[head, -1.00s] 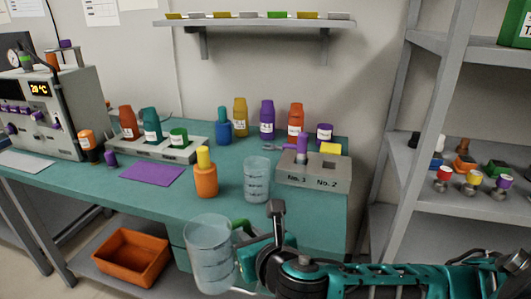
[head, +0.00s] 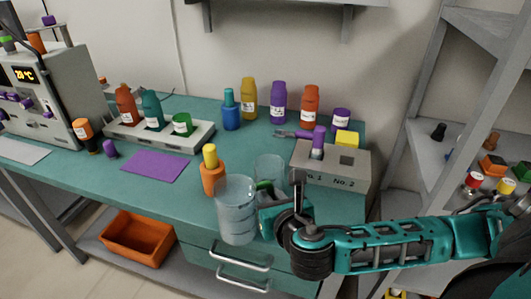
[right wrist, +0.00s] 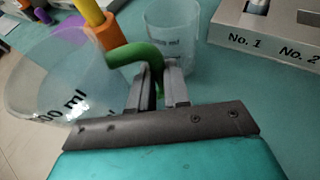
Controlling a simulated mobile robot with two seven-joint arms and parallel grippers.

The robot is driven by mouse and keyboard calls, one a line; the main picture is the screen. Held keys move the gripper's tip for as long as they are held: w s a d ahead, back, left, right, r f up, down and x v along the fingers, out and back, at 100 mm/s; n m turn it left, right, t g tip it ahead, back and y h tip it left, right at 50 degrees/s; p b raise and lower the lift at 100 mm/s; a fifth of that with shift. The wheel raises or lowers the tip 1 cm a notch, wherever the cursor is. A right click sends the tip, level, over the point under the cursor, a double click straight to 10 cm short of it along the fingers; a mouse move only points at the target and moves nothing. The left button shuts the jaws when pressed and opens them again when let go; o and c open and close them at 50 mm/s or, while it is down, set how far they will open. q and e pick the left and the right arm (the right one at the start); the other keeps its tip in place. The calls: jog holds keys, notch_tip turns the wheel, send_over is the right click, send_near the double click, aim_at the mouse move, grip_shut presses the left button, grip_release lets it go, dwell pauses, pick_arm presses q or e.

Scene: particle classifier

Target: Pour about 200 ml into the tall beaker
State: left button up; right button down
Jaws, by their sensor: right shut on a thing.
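A clear jug (head: 236,222) with graduation marks and a green handle is held by my right gripper (head: 266,193), near the table's front edge. It looks roughly upright. My right gripper (right wrist: 160,85) is shut on the green handle (right wrist: 136,52) in the right wrist view. The jug's clear wall (right wrist: 45,85) fills the left there. The clear tall beaker (head: 268,168) stands on the table just behind and right of the jug, which partly covers it. It also shows in the right wrist view (right wrist: 172,38). I cannot tell the liquid level in either. My left gripper is out of view.
An orange bottle (head: 211,174) with a yellow top stands close behind the jug. A grey holder (head: 325,172) marked No. 1 and No. 2 is right of the beaker. Bottles (head: 279,100) line the back. A purple mat (head: 153,167) lies left.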

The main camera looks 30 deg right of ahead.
aim_at(276, 175)
jog(key=shift+w+d+r, duration=0.15)
jog(key=shift+w, duration=0.25)
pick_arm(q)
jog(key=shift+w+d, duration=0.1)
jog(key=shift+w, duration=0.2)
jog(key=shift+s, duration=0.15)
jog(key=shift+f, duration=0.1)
pick_arm(e)
jog(key=shift+d, duration=0.1)
jog(key=shift+w+d+m+g+y, duration=0.15)
jog(key=shift+d+m+g+y, duration=0.15)
jog(key=shift+m+g+y, duration=0.5)
jog(key=shift+m+y, duration=0.1)
jog(key=shift+y, duration=0.1)
jog(key=r+p, duration=0.4)
jog(key=r, duration=0.1)
jog(key=shift+w+d, duration=0.1)
jog(key=shift+d, duration=0.15)
jog(key=shift+f, duration=0.25)
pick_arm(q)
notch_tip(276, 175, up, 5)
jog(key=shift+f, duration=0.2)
pick_arm(e)
jog(key=shift+d+r, duration=0.1)
jog(key=shift+r, duration=0.2)
